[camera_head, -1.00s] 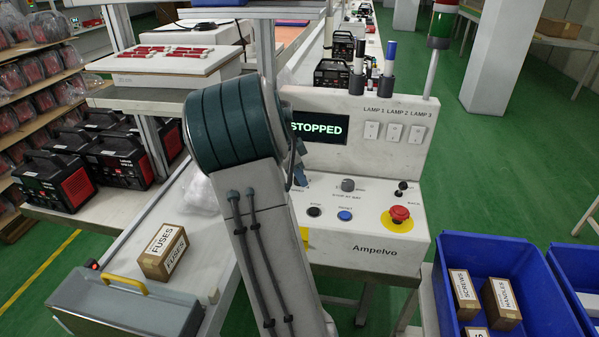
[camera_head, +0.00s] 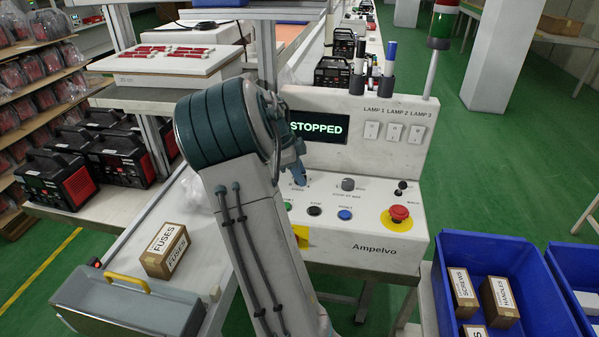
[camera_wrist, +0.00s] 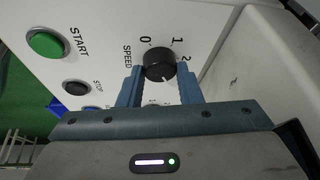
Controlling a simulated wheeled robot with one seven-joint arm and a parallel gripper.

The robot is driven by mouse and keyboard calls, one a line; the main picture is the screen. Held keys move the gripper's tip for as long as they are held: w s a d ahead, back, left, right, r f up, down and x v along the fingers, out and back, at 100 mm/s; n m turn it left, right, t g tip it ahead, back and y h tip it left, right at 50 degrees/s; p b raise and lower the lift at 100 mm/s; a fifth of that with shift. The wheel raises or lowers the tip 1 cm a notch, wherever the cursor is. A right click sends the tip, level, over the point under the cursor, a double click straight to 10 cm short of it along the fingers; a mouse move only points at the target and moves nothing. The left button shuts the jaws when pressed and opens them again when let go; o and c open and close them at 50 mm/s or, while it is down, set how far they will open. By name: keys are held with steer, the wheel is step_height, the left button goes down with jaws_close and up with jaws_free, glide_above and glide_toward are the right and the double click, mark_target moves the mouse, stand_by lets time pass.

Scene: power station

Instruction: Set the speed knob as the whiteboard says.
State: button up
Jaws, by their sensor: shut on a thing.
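The black speed knob (camera_wrist: 159,64) sits on the white panel in the wrist view, with the marks 0, 1 and 2 printed beside it. A small pale line shows on the knob's lower right, on the side away from the 0. My gripper (camera_wrist: 160,88) is shut on the knob, one blue finger on each side. In the head view my gripper (camera_head: 299,173) is at the control console (camera_head: 388,254) and hides the knob. The console's display (camera_head: 316,129) reads STOPPED. I see no whiteboard with readable writing in these frames.
A green START button (camera_wrist: 46,43) and a black STOP button (camera_wrist: 75,88) are close to the knob. The red mushroom button (camera_head: 400,213) is to the right on the console. A fuses box (camera_head: 165,251) and a blue bin (camera_head: 492,244) flank the console.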

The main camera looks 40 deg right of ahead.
steer(key=o, duration=1)
steer(key=shift+f, duration=0.1)
steer(key=shift+r, duration=0.5)
step_height(320, 180, up, 3)
steer(key=shift+w, duration=0.1)
steer(key=s+d+r, duration=0.1)
steer(key=s+r, duration=0.1)
steer(key=s, duration=0.1)
steer(key=s+d+r, duration=0.2)
steer(key=s, duration=0.2)
steer(key=s+d+r, duration=0.2)
steer(key=s+r, duration=0.1)
steer(key=shift+s+d+b, duration=0.2)
steer(key=shift+s+b, duration=0.05)
steer(key=shift+b, duration=0.15)
